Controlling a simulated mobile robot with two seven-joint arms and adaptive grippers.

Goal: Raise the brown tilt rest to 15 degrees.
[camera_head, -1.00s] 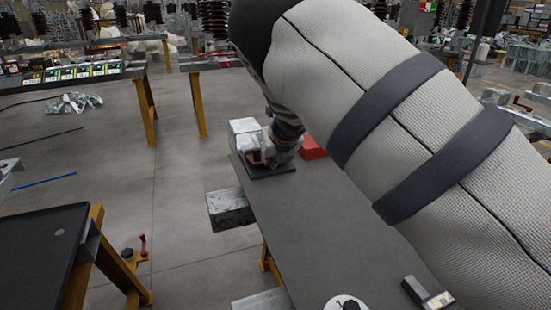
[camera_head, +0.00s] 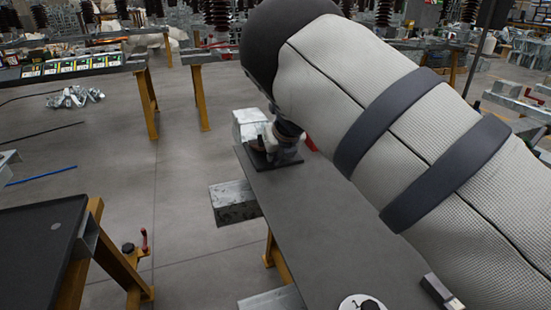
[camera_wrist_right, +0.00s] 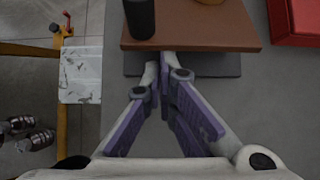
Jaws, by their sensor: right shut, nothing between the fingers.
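The brown tilt rest (camera_wrist_right: 190,32) shows in the right wrist view as a flat brown board over a dark base plate (camera_wrist_right: 205,66). A black cylinder (camera_wrist_right: 140,18) and part of an orange round thing (camera_wrist_right: 210,1) are on the board. My right gripper (camera_wrist_right: 160,60) is shut and empty, its tips at the board's near edge and seemingly partly beneath it. I cannot tell if they touch it, nor the board's angle. In the head view, the right gripper (camera_head: 268,138) is small above the base plate (camera_head: 268,161), and the board is mostly hidden. My left gripper is not in view.
The grey table (camera_head: 300,215) is mostly clear in front of the rest. A red box (camera_wrist_right: 296,20) lies right of it. A metal block (camera_head: 234,200) is beside the table's left edge. A white disc (camera_head: 361,303) and a small device (camera_head: 441,292) lie at the near end.

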